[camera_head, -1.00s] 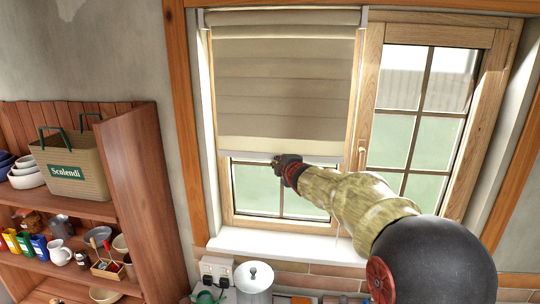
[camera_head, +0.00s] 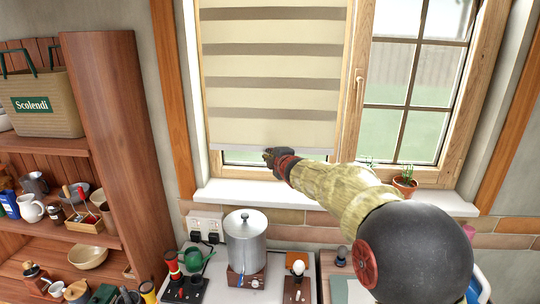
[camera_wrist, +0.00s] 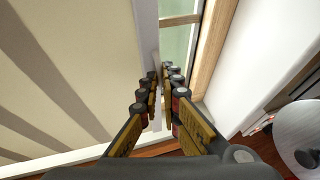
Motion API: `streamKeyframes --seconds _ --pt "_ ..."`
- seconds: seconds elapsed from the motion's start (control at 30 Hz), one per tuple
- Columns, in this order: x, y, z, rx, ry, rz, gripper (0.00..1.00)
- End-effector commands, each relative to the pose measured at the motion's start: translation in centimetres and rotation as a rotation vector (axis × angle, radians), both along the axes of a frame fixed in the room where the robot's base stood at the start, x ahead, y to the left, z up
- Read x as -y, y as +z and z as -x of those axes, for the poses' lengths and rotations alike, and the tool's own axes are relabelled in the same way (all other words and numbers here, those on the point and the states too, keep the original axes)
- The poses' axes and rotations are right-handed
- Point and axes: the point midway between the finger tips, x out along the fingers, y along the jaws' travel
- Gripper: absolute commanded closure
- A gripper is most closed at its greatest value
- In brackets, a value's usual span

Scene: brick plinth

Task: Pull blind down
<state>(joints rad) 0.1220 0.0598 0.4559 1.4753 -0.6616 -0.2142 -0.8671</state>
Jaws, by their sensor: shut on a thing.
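The blind (camera_head: 275,75) is beige with darker horizontal bands and hangs over the left window pane. Its pale bottom bar (camera_head: 235,148) is a little above the sill, with a narrow strip of glass showing below it. My gripper (camera_head: 268,154) is at the bottom bar, right of its middle. In the wrist view my gripper's fingers (camera_wrist: 160,88) are closed on the bottom bar (camera_wrist: 146,40), with the blind's fabric (camera_wrist: 75,70) to the left. The fingers hide part of the bar.
The white sill (camera_head: 250,192) lies just below the blind. A potted plant (camera_head: 404,184) stands on its right part. A wooden shelf (camera_head: 110,120) stands at left.

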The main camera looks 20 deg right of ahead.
Motion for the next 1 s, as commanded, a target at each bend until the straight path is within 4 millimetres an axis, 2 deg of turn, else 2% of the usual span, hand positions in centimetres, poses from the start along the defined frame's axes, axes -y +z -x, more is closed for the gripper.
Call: streamKeyframes --seconds 0.03,0.1,0.4,0.7,1.0 --pt "0.0 -2.3 0.0 -0.003 0.000 0.001 1.00" --pt "0.0 -3.8 0.0 -0.003 0.000 0.001 1.00" --pt "0.0 -9.0 0.0 -0.002 0.000 0.000 1.00" --pt "0.0 -11.5 0.0 -0.002 0.000 0.001 1.00" --pt "0.0 -11.8 0.0 -0.001 0.000 0.001 1.00"
